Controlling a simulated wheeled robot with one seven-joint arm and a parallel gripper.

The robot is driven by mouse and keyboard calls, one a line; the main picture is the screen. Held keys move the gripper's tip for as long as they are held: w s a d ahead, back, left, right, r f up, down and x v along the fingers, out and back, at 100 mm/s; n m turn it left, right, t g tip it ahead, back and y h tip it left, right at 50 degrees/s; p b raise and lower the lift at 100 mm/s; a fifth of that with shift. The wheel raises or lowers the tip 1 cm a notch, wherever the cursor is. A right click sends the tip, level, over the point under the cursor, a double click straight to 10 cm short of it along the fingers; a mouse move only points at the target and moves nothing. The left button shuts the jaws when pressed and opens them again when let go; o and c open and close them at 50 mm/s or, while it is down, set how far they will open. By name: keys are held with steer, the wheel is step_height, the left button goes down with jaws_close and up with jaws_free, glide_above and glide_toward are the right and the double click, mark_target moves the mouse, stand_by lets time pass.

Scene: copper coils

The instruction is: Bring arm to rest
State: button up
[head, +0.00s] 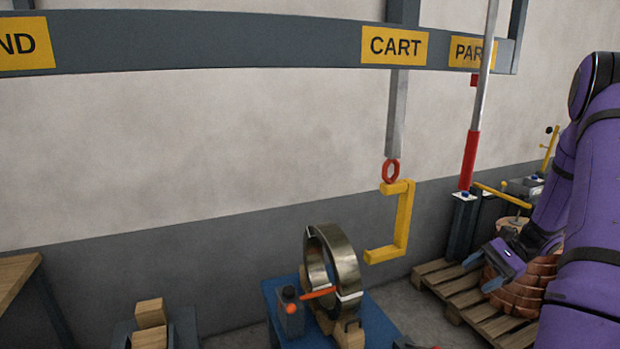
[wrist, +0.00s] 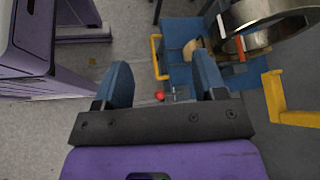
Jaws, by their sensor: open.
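My purple arm comes in from the right in the head view. My gripper (head: 482,270) has blue fingers and hangs in front of the copper coils (head: 520,293) on the pallet. In the wrist view my gripper (wrist: 162,88) is open, with nothing between its fingers. Beyond the fingers, that view shows the blue cart (wrist: 181,65) and part of a metal coil ring (wrist: 270,25).
A yellow C-shaped hook (head: 403,222) hangs from the overhead beam (head: 220,42) above the cart's right side. The metal ring (head: 340,265) stands upright on the blue cart (head: 273,290). A wooden pallet (head: 440,280) lies at right. A table (head: 15,270) stands at far left.

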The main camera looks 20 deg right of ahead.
steer(key=w+a+r+n+g+h, duration=0.1)
steer(key=a+r+n+g+h, duration=0.3)
steer(key=a+r, duration=0.7)
steer(key=s+a+r+n+t+h, duration=0.7)
steer(key=s+a+r+n, duration=0.4)
steer(key=s+a+r, duration=0.4)
steer(key=shift+s+a+r+n+h, duration=0.45)
steer(key=shift+a+r, duration=0.55)
steer(key=shift+a, duration=0.3)
steer(key=shift+w, duration=0.15)
steer(key=shift+c, duration=0.4)
